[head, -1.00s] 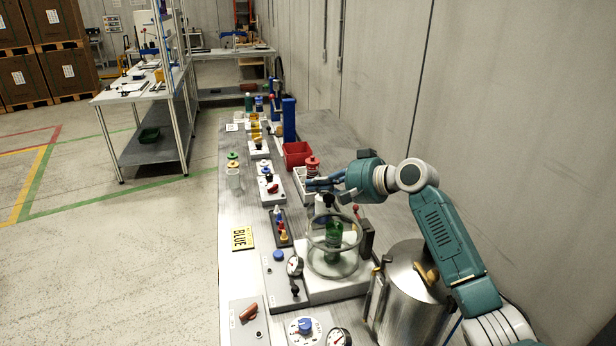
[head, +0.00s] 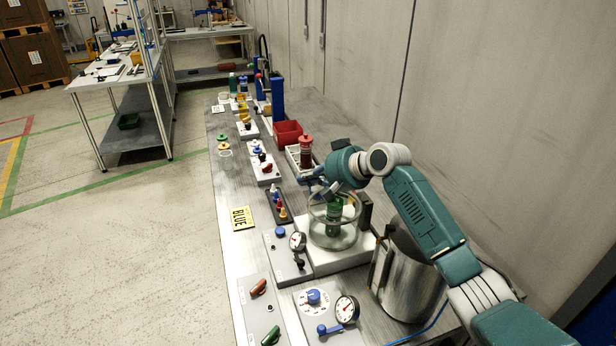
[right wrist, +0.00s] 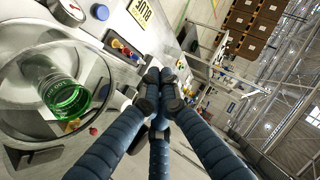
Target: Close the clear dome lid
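The clear round dome (head: 335,242) sits on a pale base block on the bench, with a green bottle (head: 333,222) inside. In the right wrist view, the dome's round rim (right wrist: 100,70) and the green bottle (right wrist: 68,98) show at the left. I cannot tell whether the lid is fully down. My right gripper (head: 318,188) is at the dome's upper left edge; contact is unclear. In the right wrist view, its dark-blue fingers (right wrist: 158,88) come together at the tips with nothing seen between them. My left gripper is out of view.
A steel pot (head: 405,275) stands right of the dome, under my right arm. A gauge panel (head: 285,252) is to the left and a dial panel (head: 325,310) in front. A red bin (head: 287,133) and red-capped bottle (head: 306,153) stand behind. The aisle at left is clear.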

